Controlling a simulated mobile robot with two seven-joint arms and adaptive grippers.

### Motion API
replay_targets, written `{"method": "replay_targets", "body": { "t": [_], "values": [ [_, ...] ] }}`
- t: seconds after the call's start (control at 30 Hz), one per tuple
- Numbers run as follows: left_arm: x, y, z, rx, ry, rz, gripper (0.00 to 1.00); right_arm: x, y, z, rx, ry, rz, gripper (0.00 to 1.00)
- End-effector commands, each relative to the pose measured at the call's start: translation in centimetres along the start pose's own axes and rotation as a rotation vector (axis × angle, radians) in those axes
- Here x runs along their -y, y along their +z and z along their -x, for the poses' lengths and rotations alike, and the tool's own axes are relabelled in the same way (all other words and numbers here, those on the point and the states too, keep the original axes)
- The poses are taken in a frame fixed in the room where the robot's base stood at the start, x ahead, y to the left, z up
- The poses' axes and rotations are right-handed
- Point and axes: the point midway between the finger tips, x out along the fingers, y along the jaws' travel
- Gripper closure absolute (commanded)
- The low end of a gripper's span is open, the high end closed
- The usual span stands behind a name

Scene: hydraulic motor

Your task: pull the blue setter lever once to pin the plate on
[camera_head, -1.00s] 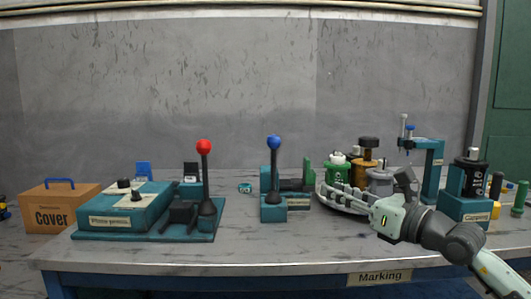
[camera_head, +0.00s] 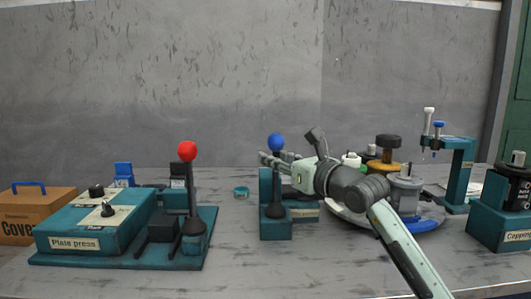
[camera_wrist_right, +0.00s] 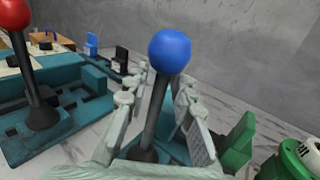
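The blue setter lever is a dark shaft with a blue ball (camera_head: 276,142) on top. It rises from a teal setter base (camera_head: 275,230) at mid table. In the right wrist view its blue ball (camera_wrist_right: 170,52) is near the centre and its shaft (camera_wrist_right: 153,120) stands between my fingers. My right gripper (camera_head: 277,158) reaches in from the right at shaft height, just below the ball. It is open, with fingers on both sides of the shaft and gaps visible. I cannot see the pinned plate clearly. My left gripper is not in view.
A plate press (camera_head: 95,228) with a red-knobbed lever (camera_head: 187,152) stands to the left, beside a Cover box (camera_head: 30,212). Behind my right arm is a round tray (camera_head: 425,224) with several parts. A teal stand (camera_head: 458,170) and a capping station (camera_head: 502,215) are at right.

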Motion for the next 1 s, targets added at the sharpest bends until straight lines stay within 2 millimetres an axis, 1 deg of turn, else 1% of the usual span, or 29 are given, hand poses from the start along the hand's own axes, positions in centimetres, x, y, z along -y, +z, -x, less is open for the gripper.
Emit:
{"method": "replay_targets", "body": {
  "t": [0.03, 0.1, 0.23, 0.37, 0.57, 0.77, 1.0],
  "values": [
    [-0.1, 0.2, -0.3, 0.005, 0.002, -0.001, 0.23, 0.0, 0.1, -0.9, 0.0, 0.001, -0.001, 0.76],
    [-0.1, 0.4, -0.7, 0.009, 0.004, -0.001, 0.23, 0.0, 0.1, -1.8, 0.0, 0.001, -0.001, 0.76],
    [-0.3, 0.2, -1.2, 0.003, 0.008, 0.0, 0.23, 0.0, 0.1, -3.0, 0.0, 0.001, -0.001, 0.76],
    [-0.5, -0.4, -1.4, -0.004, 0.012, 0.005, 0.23, -0.1, 0.0, -3.5, 0.001, 0.001, 0.0, 0.76],
    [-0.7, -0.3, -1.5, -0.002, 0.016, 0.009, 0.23, 0.0, 0.0, -3.5, 0.001, 0.001, 0.0, 0.76],
    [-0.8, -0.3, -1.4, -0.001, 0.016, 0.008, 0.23, 0.0, 0.0, -3.5, 0.0, 0.0, 0.0, 0.99],
    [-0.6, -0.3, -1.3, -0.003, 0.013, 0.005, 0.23, 0.0, 0.0, -3.5, 0.0, 0.0, 0.0, 1.0]
  ]
}}
